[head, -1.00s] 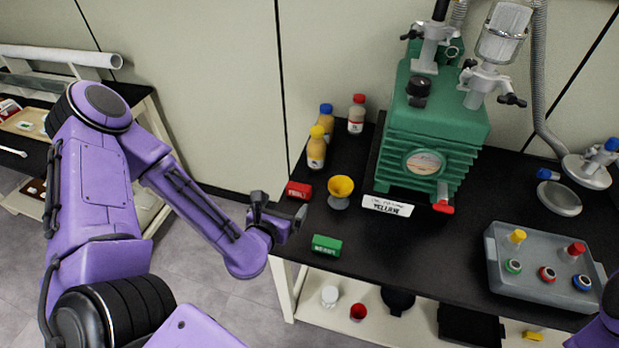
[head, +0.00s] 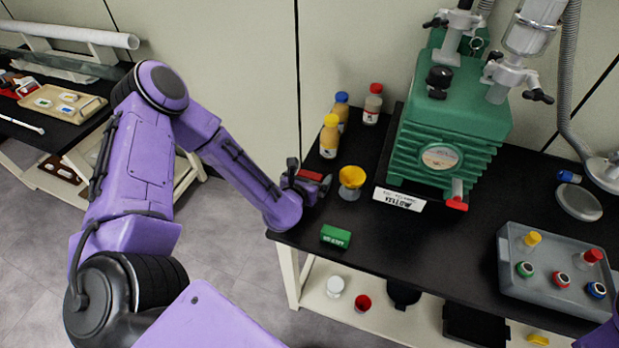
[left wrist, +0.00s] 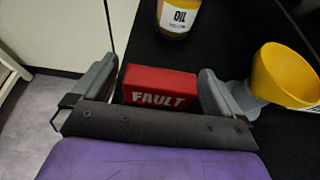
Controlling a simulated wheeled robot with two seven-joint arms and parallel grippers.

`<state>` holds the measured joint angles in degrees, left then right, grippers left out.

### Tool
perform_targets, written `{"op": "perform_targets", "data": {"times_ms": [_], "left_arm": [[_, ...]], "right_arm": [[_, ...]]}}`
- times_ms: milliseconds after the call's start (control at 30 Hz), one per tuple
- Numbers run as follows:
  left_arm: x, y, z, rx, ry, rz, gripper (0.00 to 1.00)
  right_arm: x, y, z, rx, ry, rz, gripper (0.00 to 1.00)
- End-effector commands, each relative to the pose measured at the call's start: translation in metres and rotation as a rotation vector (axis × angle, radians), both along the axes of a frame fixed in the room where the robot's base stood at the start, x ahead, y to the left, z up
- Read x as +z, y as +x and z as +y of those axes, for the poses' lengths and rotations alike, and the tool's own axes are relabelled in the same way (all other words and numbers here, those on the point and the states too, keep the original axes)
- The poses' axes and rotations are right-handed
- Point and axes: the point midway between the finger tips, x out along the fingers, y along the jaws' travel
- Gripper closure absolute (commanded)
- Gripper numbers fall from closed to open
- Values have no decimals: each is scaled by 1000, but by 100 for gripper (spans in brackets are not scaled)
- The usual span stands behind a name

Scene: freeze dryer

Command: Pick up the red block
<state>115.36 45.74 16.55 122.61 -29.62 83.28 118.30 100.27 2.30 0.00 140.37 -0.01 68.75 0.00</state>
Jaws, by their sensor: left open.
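The red block (left wrist: 160,84), marked "FAULT", lies on the black tabletop near its left edge. In the left wrist view it sits between the two fingers of my left gripper (left wrist: 155,95), with a gap on each side, wider on the right. My left gripper (head: 308,182) is open around the block. In the head view the red block (head: 310,175) is partly hidden by the gripper. My right gripper is not in view; only a bit of purple arm shows at the lower right.
A yellow funnel (head: 351,178) stands close right of the gripper; oil bottles (head: 329,136) stand behind. A green block (head: 335,236) lies in front. A white label (head: 399,199), green pump (head: 445,130) and grey tray (head: 510,280) are further right.

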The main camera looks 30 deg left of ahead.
Motion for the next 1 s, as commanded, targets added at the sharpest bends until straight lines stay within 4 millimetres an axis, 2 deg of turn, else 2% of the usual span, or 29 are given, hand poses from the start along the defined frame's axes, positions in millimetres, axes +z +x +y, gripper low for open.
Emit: {"op": "perform_targets", "data": {"times_ms": [33,167,200,567,733,1000], "left_arm": [[0,0,0,0,0,0,6],[0,0,0,0,0,0,49],[0,0,0,0,0,0,51],[6,0,0,2,-1,-1,51],[33,0,0,2,-4,-5,51],[77,-33,-19,0,-4,-4,51]], "right_arm": [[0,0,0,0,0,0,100],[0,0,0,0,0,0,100],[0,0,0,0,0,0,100],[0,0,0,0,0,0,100],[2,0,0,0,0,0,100],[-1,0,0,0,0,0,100]]}}
